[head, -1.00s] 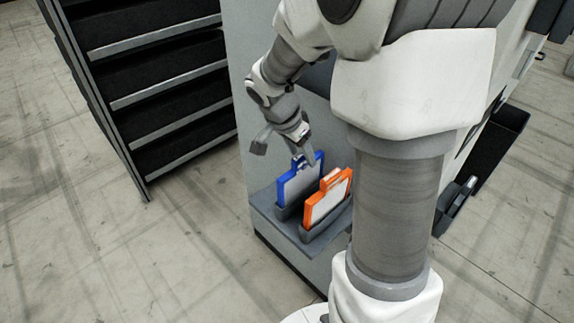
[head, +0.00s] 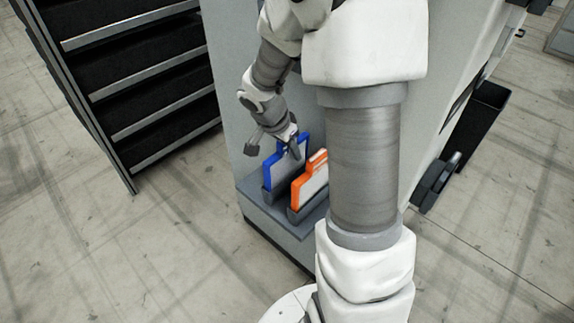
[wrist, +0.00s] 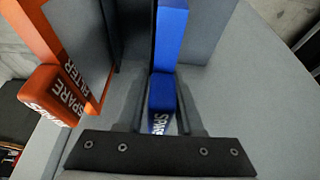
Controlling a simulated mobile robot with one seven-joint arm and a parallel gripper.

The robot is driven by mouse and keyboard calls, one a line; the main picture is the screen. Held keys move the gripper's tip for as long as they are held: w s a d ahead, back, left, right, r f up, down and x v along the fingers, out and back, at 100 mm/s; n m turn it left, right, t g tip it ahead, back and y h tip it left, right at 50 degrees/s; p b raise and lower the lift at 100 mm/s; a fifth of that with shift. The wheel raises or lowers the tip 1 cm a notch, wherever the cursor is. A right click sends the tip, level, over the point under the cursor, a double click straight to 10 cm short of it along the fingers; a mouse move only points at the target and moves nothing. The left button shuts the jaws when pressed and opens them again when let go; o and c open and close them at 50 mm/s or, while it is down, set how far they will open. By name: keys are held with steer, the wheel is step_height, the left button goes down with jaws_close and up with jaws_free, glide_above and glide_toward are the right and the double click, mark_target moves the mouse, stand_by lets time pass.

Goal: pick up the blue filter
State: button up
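The blue filter (head: 270,175) stands upright in a grey holder on a ledge of the grey cabinet. In the wrist view its blue handle (wrist: 161,103), lettered "SPARE", lies between the two fingers of my gripper (wrist: 160,125), with a gap on both sides. In the head view my gripper (head: 274,149) is open, its fingers spread at the top of the blue filter. My gripper hides part of the filter's top edge in the head view.
An orange filter (head: 296,194) stands in the holder just right of the blue one; its handle, lettered "SPARE FILTER", shows at left in the wrist view (wrist: 55,95). A dark shelf rack (head: 150,85) stands to the left. Open floor lies in front of the ledge.

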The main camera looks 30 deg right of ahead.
jaws_close()
